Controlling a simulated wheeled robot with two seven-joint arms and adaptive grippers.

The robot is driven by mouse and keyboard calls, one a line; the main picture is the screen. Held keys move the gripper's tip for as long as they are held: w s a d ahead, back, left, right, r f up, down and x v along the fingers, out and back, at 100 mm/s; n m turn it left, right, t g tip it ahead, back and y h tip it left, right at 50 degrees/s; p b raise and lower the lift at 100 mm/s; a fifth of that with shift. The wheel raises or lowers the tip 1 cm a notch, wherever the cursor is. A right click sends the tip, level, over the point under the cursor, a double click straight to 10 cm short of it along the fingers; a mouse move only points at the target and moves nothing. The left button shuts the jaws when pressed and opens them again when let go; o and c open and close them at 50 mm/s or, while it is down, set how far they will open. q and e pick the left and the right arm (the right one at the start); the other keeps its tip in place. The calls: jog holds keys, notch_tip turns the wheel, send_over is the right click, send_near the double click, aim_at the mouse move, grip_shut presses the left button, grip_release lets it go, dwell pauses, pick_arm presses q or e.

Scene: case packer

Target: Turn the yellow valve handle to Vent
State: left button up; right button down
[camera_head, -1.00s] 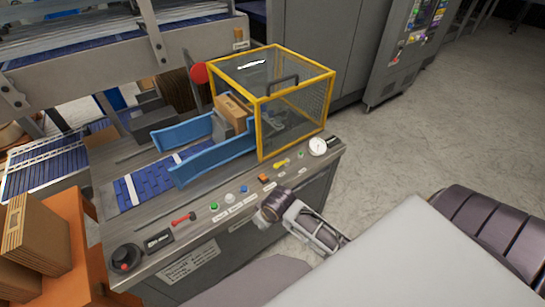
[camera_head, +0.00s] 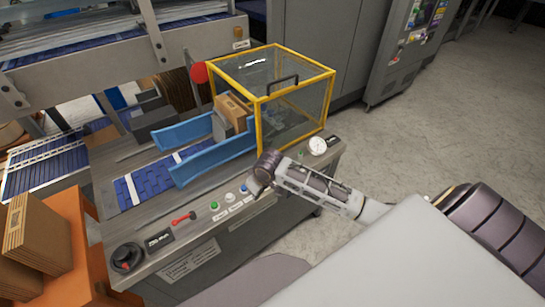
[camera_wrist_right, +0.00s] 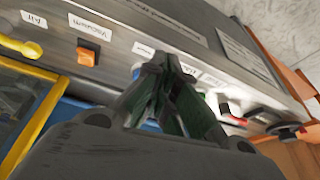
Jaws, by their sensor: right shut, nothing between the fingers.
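The yellow valve handle (camera_wrist_right: 22,47) shows at the left edge of the right wrist view, below a label reading Air. My right arm hides it in the head view. My right gripper (camera_head: 256,188) is over the front control strip of the machine, at the blue button. In the wrist view its fingers (camera_wrist_right: 163,72) are together and empty. They are well to the right of the yellow handle there, with the orange switch (camera_wrist_right: 88,57) between. I cannot read a Vent mark. My left gripper is out of view.
A yellow-framed clear guard (camera_head: 292,88) stands right behind the strip. A pressure gauge (camera_head: 317,145), a green button (camera_head: 214,206), a red lever (camera_head: 183,217) and a black knob (camera_head: 125,257) sit along the strip. Open floor lies to the right.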

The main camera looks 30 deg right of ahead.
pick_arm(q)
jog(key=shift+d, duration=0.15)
pick_arm(e)
jog(key=w+d+r+m, duration=0.2)
jog(key=w+d, duration=0.3)
jog(key=d, duration=0.3)
jog(key=w+d+r+m+h, duration=0.1)
jog(key=w+d+r, duration=0.3)
jog(key=d, duration=0.5)
jog(key=shift+w+m+h, duration=0.3)
jog(key=shift+w+m, duration=0.1)
jog(key=shift+w, duration=0.75)
jog(key=shift+f, duration=0.1)
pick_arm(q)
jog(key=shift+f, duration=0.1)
pick_arm(e)
jog(key=shift+x, duration=4.9)
jog(key=shift+w, duration=0.1)
pick_arm(q)
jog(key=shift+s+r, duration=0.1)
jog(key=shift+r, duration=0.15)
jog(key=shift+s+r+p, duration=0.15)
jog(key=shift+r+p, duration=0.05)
jog(key=shift+p, duration=0.15)
pick_arm(e)
jog(key=shift+n, duration=0.3)
